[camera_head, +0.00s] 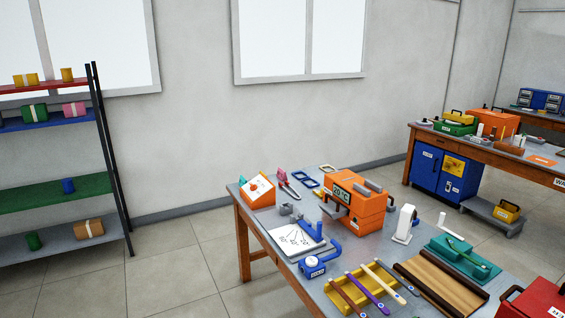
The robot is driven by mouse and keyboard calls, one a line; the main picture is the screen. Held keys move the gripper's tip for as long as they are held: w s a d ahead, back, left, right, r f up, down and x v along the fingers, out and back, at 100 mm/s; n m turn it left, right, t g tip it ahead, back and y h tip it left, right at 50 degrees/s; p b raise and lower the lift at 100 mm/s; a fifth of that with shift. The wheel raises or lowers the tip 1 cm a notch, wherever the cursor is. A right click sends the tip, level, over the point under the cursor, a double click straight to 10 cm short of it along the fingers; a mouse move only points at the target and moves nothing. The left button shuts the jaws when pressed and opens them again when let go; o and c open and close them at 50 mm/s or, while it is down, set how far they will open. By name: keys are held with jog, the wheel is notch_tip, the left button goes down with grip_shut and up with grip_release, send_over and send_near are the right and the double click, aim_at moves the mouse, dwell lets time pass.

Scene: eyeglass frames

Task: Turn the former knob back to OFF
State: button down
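An orange box (264,200) with a white sloping face stands at the bench's back left corner. A small red round spot (254,187), possibly a knob, shows on that face. Its pointer and any OFF mark are too small to read. My gripper is not in view.
The near workbench (252,223) also holds a yellow tray (350,284) with several strips, a blue device (312,267), a white stand (404,224) and a teal tray (463,262). A shelf rack (50,190) stands left. The floor (180,280) between rack and bench is clear.

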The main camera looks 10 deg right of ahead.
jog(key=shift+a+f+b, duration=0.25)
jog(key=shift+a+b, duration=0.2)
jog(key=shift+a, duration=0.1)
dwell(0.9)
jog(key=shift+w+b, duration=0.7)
jog(key=shift+b, duration=1.2)
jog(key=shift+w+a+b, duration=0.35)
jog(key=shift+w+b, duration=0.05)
jog(key=shift+b, duration=0.65)
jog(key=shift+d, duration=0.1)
dwell(0.6)
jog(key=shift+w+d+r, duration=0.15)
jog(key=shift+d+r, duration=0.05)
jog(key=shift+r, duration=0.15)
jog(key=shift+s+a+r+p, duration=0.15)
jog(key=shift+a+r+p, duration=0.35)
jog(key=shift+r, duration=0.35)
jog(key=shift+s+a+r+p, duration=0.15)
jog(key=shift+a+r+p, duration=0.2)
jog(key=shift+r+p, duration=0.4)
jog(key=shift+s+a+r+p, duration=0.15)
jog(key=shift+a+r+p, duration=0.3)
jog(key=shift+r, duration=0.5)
